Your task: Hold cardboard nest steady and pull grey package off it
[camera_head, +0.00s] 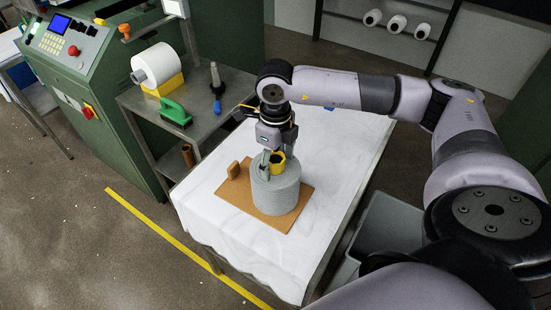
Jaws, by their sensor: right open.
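The grey package (277,195), a short thick cylinder, stands upright on the brown cardboard nest (247,203), a flat board on the white-covered table. The package hides the middle of the board. My right gripper (273,165) points down at the top of the package, with its fingers open. A yellow part shows between or beside the fingers; I cannot tell whether it belongs to the package or to the gripper. Contact between the fingers and the package cannot be made out. My left gripper is not in view.
A small brown block (233,170) stands at the nest's left edge. A grey bin (385,228) stands right of the table.

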